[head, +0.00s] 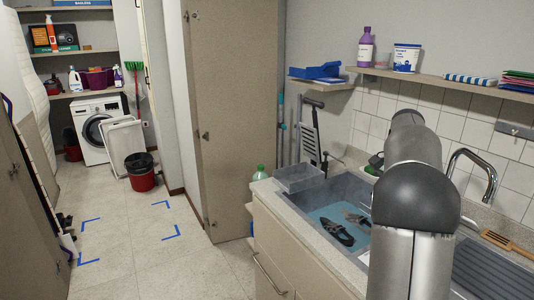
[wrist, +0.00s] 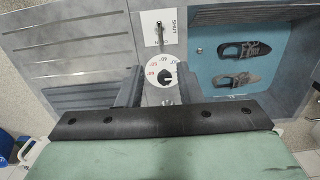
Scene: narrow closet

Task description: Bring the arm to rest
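My arm (head: 412,200) rises in front of the sink in the head view, bent over at its top. My gripper is hidden there. In the wrist view my gripper (wrist: 160,82) has its two dark fingers apart, with nothing held between them. Beyond the gap a white dial (wrist: 155,60) with a black knob shows on the sink's grey deck. A small lever plate marked SHUT (wrist: 158,28) is just above it. I cannot tell how far the fingertips are from the dial.
A shelf (head: 430,78) with bottles runs above. The tiled floor at left is open.

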